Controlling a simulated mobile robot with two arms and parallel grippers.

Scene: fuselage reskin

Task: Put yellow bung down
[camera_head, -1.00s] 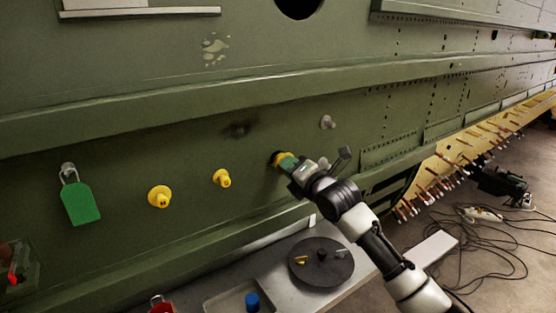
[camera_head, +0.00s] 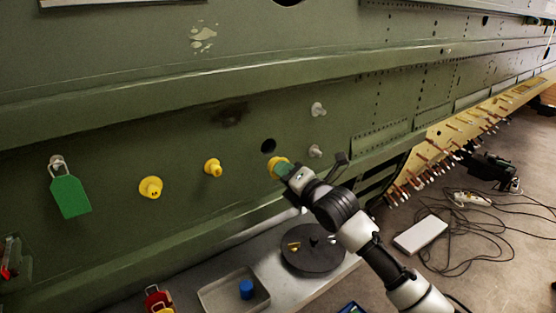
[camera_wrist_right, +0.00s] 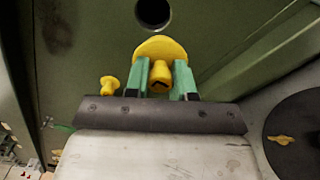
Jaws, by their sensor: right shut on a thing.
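The yellow bung (camera_head: 277,168) is held in my right gripper (camera_head: 287,172), just below and right of a dark open hole (camera_head: 268,146) in the green fuselage panel. In the right wrist view the bung (camera_wrist_right: 162,52) sits between the two green fingers (camera_wrist_right: 160,82), which are shut on its stem. The hole (camera_wrist_right: 153,12) shows empty above it. Two more yellow bungs, one smaller (camera_head: 213,167) and one larger (camera_head: 151,187), are in the panel to the left. My left gripper is not in view.
Below the panel is a bench with a grey tray (camera_head: 262,299) holding a blue item (camera_head: 246,289). A dark round disc (camera_head: 290,262) with small parts lies beside it. A green tag (camera_head: 70,196) hangs at left. Grey knobs (camera_head: 318,109) stick out above right. Cables lie on the floor.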

